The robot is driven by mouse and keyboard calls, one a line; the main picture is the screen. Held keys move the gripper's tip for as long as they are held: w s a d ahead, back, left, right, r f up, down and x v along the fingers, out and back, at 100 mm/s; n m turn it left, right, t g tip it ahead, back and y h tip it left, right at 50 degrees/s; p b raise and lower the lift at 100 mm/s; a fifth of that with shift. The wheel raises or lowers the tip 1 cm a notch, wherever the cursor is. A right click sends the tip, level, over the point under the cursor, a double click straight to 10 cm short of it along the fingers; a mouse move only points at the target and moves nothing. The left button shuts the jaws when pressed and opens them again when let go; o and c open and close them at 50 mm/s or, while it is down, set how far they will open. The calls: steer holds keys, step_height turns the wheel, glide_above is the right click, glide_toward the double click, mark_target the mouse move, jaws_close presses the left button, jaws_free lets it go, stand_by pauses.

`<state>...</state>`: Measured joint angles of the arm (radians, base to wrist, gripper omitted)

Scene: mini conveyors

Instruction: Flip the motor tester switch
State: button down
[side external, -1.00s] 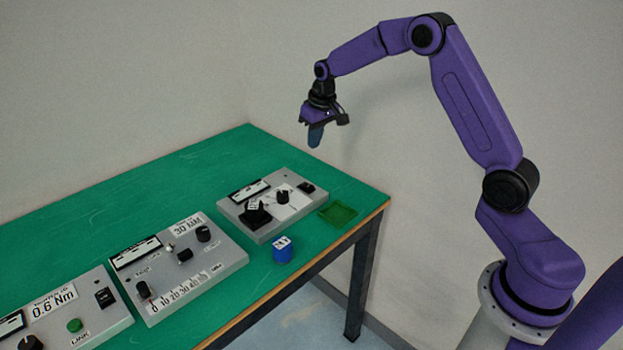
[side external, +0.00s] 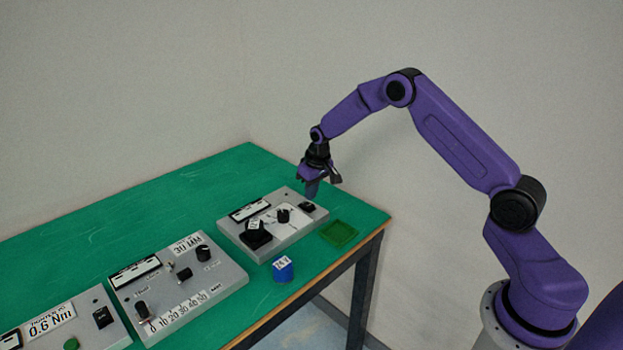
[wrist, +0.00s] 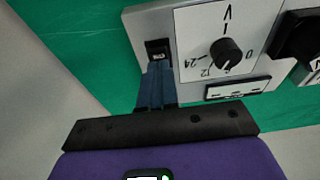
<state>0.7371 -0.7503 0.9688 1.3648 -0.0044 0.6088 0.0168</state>
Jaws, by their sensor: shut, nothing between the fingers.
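A grey panel box (side external: 275,245) with a white dial plate sits near the far right end of the green bench. I cannot read a name on it; I take it as the motor tester. Its small black rocker switch (side external: 307,206) is at its right corner and shows in the wrist view (wrist: 158,46). Its black knob (wrist: 225,52) stands on a plate marked 0, 12, 24 and V. My gripper (side external: 311,195), its blue fingers together and empty, is right by the switch. In the wrist view the fingertips (wrist: 157,66) just reach the switch's edge; I cannot tell if they touch.
A blue labelled block (side external: 283,270) stands in front of the box. A green tray (side external: 340,234) lies to its right near the bench edge. Two other grey panels (side external: 215,285) (side external: 105,340) are to the left. The bench behind is clear.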

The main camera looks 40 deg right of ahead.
mark_target(312, 208)
steer(key=shift+s+f, duration=0.2)
steer(key=shift+f, duration=0.8)
steer(key=shift+s+f, duration=0.35)
steer(key=shift+f, duration=0.2)
steer(key=shift+w, duration=0.1)
steer(key=shift+w+r, duration=0.4)
steer(key=shift+w, duration=0.25)
